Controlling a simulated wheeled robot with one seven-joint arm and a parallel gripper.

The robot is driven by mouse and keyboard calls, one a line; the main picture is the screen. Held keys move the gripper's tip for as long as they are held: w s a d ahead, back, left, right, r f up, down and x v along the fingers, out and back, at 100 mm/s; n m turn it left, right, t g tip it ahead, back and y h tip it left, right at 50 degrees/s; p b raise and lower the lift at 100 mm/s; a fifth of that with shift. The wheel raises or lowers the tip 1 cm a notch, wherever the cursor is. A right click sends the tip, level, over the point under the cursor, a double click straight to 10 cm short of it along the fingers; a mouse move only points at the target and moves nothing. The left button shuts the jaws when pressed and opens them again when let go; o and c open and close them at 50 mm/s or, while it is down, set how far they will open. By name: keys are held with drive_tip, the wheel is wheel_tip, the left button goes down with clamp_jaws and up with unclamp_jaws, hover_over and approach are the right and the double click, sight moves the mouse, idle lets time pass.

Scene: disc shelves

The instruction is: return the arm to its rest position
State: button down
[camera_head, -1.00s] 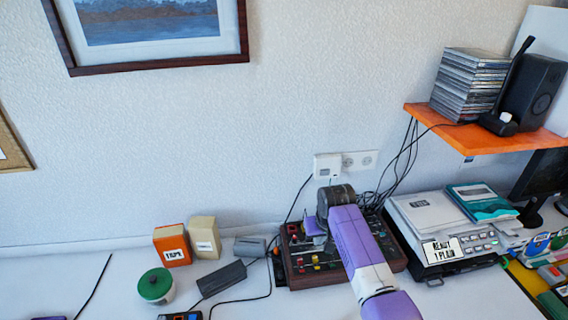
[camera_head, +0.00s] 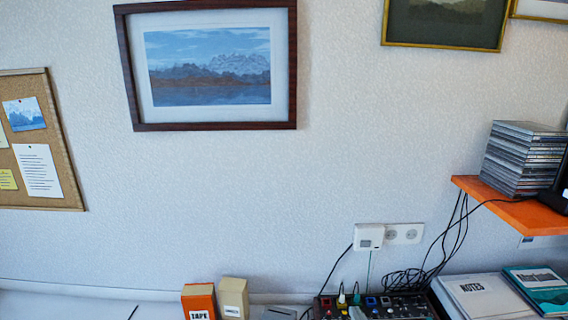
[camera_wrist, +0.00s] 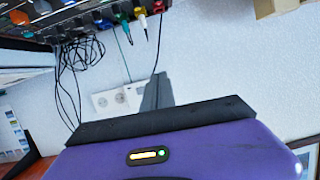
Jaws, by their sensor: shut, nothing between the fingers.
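My gripper (camera_wrist: 157,90) shows in the wrist view as a purple body with a dark bar and grey fingers closed together. It holds nothing. The wall lies behind it, and the picture is turned over, with the mixer (camera_wrist: 75,14) and its plugged cables along the top. My arm and gripper are out of the head view.
The mixer (camera_head: 385,309) is at the bottom edge of the head view, below a wall socket (camera_head: 404,234) with hanging cables. An orange shelf (camera_head: 490,203) bears a stack of discs (camera_head: 522,160). A tape box (camera_head: 199,302) stands at lower left. The wall's middle is bare.

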drive_tip(key=s+d+r+b, duration=0.1)
drive_tip(key=s+b, duration=0.4)
drive_tip(key=s, duration=4.5)
drive_tip(key=shift+d+r+h, duration=0.3)
drive_tip(key=shift+d+r, duration=0.05)
drive_tip(key=shift+r, duration=0.35)
